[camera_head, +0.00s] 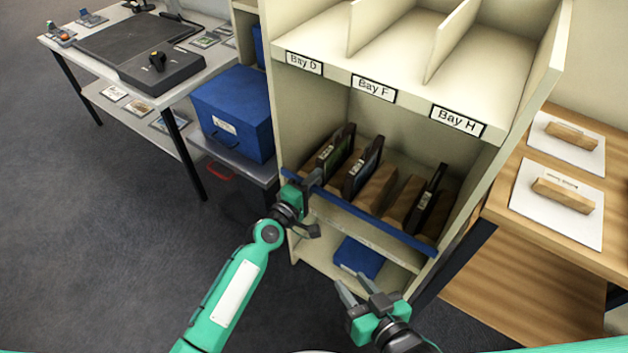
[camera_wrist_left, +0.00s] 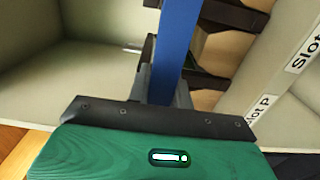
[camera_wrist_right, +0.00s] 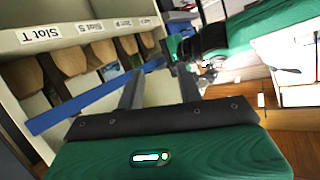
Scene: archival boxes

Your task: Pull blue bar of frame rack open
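The blue bar (camera_head: 375,216) runs across the front of the frame rack, below the dark frames standing in the slots of the cream shelf unit. My left gripper (camera_head: 307,184) is at the bar's left end. In the left wrist view, the bar (camera_wrist_left: 176,40) passes between its two fingers (camera_wrist_left: 163,88), which sit close against both sides and look shut on it. My right gripper (camera_head: 351,281) is open and empty, low in front of the unit. In the right wrist view, the bar (camera_wrist_right: 95,98) lies beyond its spread fingers (camera_wrist_right: 160,90).
A blue box (camera_head: 358,257) lies on the lower shelf behind the right gripper. A larger blue box (camera_head: 232,112) stands left of the unit. A wooden table (camera_head: 560,233) with papers is at the right, and a worktable (camera_head: 110,85) at the upper left. Floor at left is clear.

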